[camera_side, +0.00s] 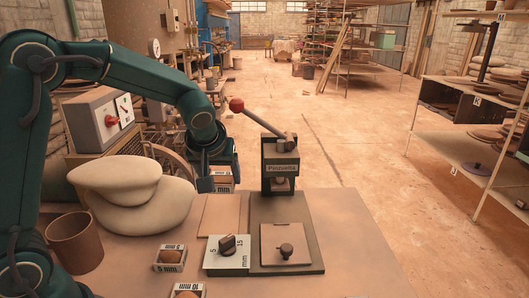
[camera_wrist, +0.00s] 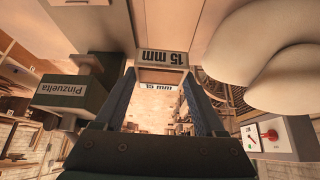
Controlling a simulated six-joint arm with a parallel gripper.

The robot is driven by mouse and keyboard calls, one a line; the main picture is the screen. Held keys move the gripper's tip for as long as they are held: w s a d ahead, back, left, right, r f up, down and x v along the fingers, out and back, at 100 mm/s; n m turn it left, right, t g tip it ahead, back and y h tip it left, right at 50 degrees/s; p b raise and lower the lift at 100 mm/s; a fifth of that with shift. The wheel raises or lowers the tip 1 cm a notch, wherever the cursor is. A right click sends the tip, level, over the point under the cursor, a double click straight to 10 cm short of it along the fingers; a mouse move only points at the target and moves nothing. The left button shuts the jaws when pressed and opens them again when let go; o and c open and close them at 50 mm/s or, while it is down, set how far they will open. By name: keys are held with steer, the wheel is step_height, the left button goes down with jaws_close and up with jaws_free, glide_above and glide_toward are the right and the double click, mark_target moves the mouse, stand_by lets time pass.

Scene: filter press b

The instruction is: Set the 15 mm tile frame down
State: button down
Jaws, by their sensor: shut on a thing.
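My gripper (camera_side: 219,180) is shut on the 15 mm tile frame (camera_wrist: 163,58), a small pale frame with black "15 mm" lettering. In the wrist view the frame sits between my two fingers (camera_wrist: 163,75). In the side view the frame (camera_side: 223,175) shows only partly, with a brown face, behind my near finger. It appears held up near the back edge of the table, left of the press. The side view does not clearly show how high it is or whether it touches anything.
The "Pinzuelta" press (camera_side: 281,165) with a red-knobbed lever stands close on the right. A 5/15 mm dial box (camera_side: 228,262), a 5 mm frame (camera_side: 169,268) and a 10 mm frame (camera_side: 187,293) are nearer. A thin tan board (camera_side: 220,213) is bare.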

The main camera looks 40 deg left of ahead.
steer(key=shift+s+a+f+n, duration=0.15)
steer(key=shift+s+a+f, duration=0.2)
steer(key=shift+a, duration=0.25)
steer(key=shift+s+a+f+n, duration=0.2)
steer(key=shift+s+a, duration=0.1)
steer(key=shift+a, duration=0.25)
glide_above(216, 217)
steer(key=s+d, duration=0.2)
steer(key=f, duration=0.4)
steer(key=shift+w+a+f, duration=0.15)
steer(key=shift+w+a, duration=0.05)
steer(key=shift+a, duration=0.05)
steer(key=shift+f, duration=2.45)
steer(key=shift+f, duration=0.15)
jaws_free()
